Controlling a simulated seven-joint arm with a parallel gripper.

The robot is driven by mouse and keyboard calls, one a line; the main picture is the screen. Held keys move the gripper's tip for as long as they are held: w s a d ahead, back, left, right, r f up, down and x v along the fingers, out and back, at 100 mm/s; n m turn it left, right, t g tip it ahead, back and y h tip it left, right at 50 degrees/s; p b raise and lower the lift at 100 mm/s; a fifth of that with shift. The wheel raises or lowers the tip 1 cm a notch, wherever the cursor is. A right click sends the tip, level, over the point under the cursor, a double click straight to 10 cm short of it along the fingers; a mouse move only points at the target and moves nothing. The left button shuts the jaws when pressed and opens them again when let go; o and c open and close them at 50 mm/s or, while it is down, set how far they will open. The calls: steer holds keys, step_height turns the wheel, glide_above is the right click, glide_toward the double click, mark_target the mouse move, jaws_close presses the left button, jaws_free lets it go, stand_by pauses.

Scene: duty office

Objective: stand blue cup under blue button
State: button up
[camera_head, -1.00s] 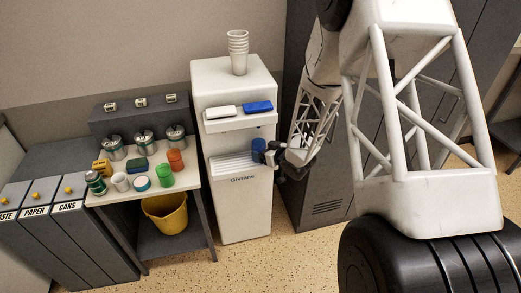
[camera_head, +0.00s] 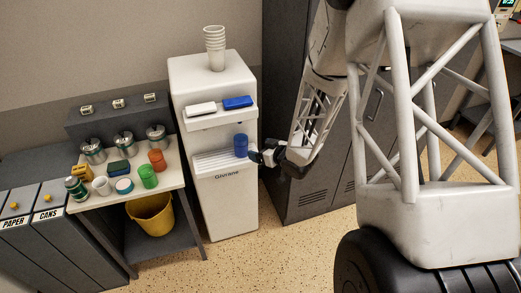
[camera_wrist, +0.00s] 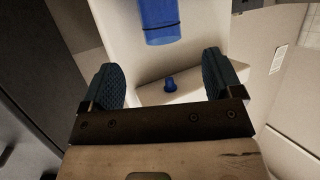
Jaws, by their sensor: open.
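The blue cup (camera_head: 240,145) stands upright on the ledge of the white dispenser (camera_head: 230,205), below the blue button (camera_head: 238,102). My gripper (camera_head: 258,155) is open and empty, just to the right of the cup and apart from it. In the wrist view the cup (camera_wrist: 160,20) shows at the top edge, partly cut off, ahead of my open fingers (camera_wrist: 166,82).
A white button (camera_head: 201,109) sits left of the blue one. Stacked white cups (camera_head: 215,48) top the dispenser. A side table (camera_head: 165,190) at left holds a green cup (camera_head: 148,176), an orange cup (camera_head: 157,159) and tins. Dark lockers (camera_head: 285,130) stand at right.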

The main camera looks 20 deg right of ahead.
stand_by(0.4)
steer(key=s+r+m+g+h, duration=0.1)
steer(key=s+r+h, duration=0.15)
steer(key=r, duration=0.35)
steer(key=s+d+r+m+g+h, duration=0.1)
steer(key=s+r+h, duration=0.15)
steer(key=r, duration=0.25)
steer(key=s+r+m+g+h, duration=0.1)
steer(key=s+r+h, duration=0.15)
steer(key=r, duration=0.35)
steer(key=s+a+r+m+g, duration=0.1)
steer(key=s+a+r+g, duration=0.1)
steer(key=s, duration=0.7)
steer(key=s+a+r+g, duration=0.2)
steer(key=s+r, duration=0.3)
steer(key=s, duration=0.4)
steer(key=s+a+r+m+g, duration=0.1)
steer(key=s+a+r+g, duration=0.1)
steer(key=s, duration=0.7)
steer(key=shift+s+a+r+m+g+y, duration=0.35)
steer(key=shift+a+r+g+y, duration=0.1)
steer(key=shift+a+r, duration=0.45)
